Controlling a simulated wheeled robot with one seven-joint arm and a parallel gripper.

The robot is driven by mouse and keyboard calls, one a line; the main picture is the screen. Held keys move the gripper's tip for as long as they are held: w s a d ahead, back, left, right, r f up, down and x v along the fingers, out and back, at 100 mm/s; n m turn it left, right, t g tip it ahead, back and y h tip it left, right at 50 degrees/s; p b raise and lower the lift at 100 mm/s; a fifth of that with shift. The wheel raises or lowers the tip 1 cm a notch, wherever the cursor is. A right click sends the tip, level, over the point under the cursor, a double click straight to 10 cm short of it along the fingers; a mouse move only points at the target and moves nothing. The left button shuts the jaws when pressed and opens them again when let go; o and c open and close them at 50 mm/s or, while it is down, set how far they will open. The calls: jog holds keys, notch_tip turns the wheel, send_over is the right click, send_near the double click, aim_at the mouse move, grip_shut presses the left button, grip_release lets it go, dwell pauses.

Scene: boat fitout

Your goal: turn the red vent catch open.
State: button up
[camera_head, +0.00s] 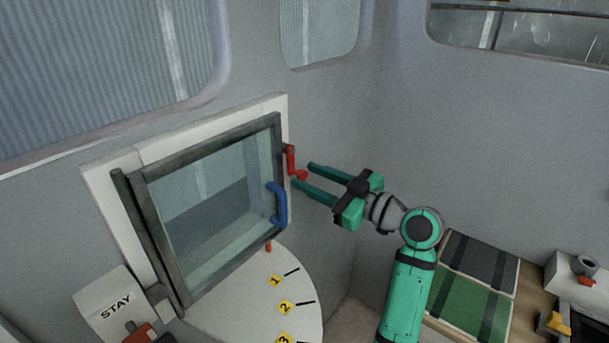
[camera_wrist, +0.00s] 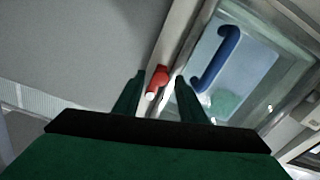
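The red vent catch (camera_head: 291,160) is mounted on the right side of the light frame around the framed glass vent window (camera_head: 210,205). Its arm runs downward to a round red knob. My green gripper (camera_head: 311,177) reaches in from the right, its fingers spread, with the knob close to the fingertips. In the wrist view the catch (camera_wrist: 157,78) shows in the gap between my open fingers (camera_wrist: 158,92); I cannot tell whether either finger touches it. A blue handle (camera_head: 279,205) is on the window's right edge, and it also shows in the wrist view (camera_wrist: 222,60).
Below the window is a pale curved plate (camera_head: 250,300) with yellow number tags and a small red peg (camera_head: 268,247). A STAY sign (camera_head: 113,304) stands at lower left. Green and grey panels (camera_head: 475,285) lie at right. The wall right of my gripper is bare.

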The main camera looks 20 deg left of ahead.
jog(key=v, duration=0.8)
jog(key=shift+d, duration=0.1)
